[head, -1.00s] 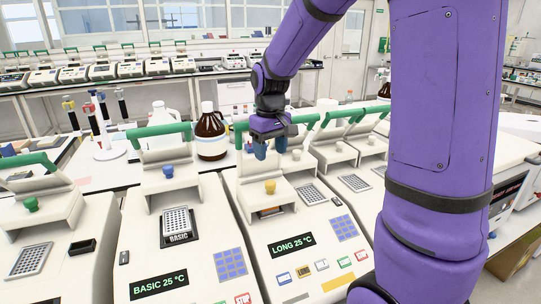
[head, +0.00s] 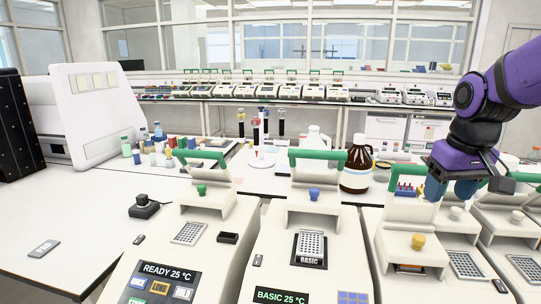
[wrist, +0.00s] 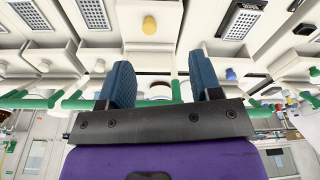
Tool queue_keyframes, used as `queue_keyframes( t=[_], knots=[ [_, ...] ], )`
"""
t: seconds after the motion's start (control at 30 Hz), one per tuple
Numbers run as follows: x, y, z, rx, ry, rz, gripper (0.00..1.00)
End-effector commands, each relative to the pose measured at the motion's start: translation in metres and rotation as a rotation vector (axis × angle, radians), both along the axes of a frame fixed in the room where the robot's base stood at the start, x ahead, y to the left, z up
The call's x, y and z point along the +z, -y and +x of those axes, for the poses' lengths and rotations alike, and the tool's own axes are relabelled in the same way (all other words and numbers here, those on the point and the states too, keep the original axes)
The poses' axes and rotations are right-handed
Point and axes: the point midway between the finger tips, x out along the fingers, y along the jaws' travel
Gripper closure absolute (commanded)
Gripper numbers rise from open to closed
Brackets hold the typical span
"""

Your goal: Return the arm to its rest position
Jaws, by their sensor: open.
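My gripper (head: 452,188) is at the right of the head view, on my purple arm. Its two blue fingers are apart with nothing between them. I cannot tell how high the fingers are above the machines.
A cycler with a blue knob (head: 314,194) and one with a green knob (head: 201,189) stand to the left. A brown bottle (head: 356,170) and a white jug (head: 316,143) stand behind. The white bench (head: 70,225) at the left is mostly clear.

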Motion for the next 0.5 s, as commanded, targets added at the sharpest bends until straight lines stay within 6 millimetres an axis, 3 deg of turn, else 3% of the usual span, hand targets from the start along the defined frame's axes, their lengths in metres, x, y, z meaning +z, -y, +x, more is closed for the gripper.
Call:
queue_keyframes(
  t=[0.2, 0.5],
  knots=[
    [0.024, -0.013, -0.047, -0.010, 0.095, 0.002, 0.42],
    [0.039, -0.027, -0.110, -0.024, 0.216, 0.011, 0.42]
  ],
)
